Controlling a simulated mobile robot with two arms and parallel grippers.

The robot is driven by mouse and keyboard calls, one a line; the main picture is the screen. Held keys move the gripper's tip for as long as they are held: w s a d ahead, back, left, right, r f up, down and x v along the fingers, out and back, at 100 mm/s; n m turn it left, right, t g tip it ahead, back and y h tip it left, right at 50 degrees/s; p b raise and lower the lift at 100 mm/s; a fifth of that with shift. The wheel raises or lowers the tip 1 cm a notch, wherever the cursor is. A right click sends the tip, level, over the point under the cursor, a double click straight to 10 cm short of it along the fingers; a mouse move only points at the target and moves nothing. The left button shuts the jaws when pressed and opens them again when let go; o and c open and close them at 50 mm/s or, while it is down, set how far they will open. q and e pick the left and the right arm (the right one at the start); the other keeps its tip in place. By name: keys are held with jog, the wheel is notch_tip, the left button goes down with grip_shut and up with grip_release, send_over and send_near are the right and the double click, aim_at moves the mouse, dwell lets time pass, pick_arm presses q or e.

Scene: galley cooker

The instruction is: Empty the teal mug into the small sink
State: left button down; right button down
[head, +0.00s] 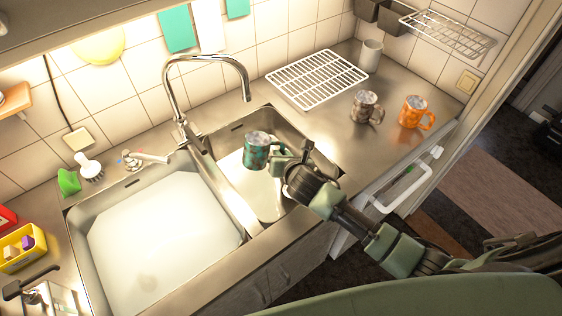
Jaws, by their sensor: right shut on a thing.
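The teal mug (256,151), with a dark mottled pattern, is held in my right gripper (279,158). It appears over the small sink (270,118), the right-hand basin. The mug looks close to upright, with its open top facing up; what is inside is hard to make out. My right arm reaches in from the lower right, and the gripper is shut on the mug at its right side. The fingertips are partly hidden against the mug. My left gripper is not in view.
The large left basin (110,260) holds whitish liquid. A chrome faucet (208,60) arches behind the divider. A white wire rack (316,78), a brown mug (366,107), an orange mug (414,112) and a pale cup (371,55) stand on the counter to the right.

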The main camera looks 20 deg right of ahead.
jog(key=shift+w+d+n+t+h+b, duration=0.2)
jog(key=shift+d+n+t+h+b, duration=0.15)
jog(key=shift+t+b, duration=0.35)
jog(key=shift+w+d+n+h+b, duration=0.15)
jog(key=shift+n+h+b, duration=0.15)
jog(key=shift+b, duration=0.3)
jog(key=shift+w+d+r+t+b, duration=0.1)
jog(key=shift+r+t+b, duration=0.1)
jog(key=shift+t+b, duration=0.2)
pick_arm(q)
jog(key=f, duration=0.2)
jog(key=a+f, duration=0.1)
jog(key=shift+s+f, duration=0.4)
pick_arm(e)
jog(key=shift+r+h, duration=0.15)
jog(key=shift+h, duration=0.2)
